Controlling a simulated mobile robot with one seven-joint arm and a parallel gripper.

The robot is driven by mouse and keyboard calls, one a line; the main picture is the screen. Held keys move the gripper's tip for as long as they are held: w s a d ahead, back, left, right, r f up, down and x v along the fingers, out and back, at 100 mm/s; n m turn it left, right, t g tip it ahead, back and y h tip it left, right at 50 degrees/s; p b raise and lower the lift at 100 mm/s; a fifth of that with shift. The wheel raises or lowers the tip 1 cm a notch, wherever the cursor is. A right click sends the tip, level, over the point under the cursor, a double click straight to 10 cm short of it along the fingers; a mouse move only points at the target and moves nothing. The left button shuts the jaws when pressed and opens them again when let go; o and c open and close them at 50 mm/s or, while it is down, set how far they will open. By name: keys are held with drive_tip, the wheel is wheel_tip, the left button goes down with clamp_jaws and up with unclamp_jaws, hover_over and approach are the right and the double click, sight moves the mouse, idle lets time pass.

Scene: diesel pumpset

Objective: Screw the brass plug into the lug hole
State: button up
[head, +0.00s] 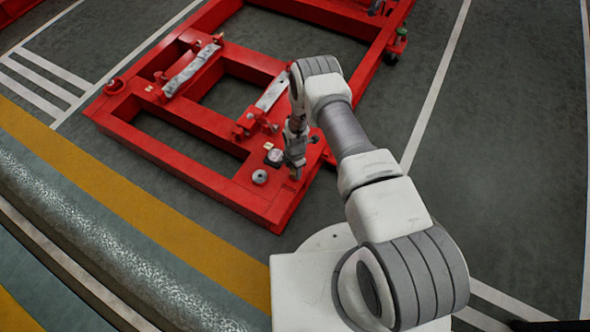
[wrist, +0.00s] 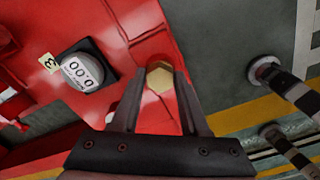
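The brass plug (wrist: 160,79) is a hexagonal brass piece, seen in the wrist view between my gripper's fingertips. My gripper (wrist: 160,88) has a finger against each side of it. In the head view my gripper (head: 296,174) points down over the near right corner of the red frame (head: 215,178). The plug is too small to make out there. I cannot make out the lug hole in either view. Glossy red metal shows beyond the plug and between the fingers.
A round gauge reading 00.0 (wrist: 84,72) sits on the red frame, beside a yellow tag marked 3 (wrist: 48,62). A grey disc (head: 260,177) lies near the frame's corner. Striped posts (wrist: 298,88) stand at the wrist view's right. The floor right of the frame is clear.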

clamp_jaws()
idle(0.3)
drive_tip(key=shift+f, duration=0.1)
drive_tip(key=m, duration=1.3)
drive_tip(key=shift+w, duration=0.1)
drive_tip(key=o, duration=0.7)
unclamp_jaws()
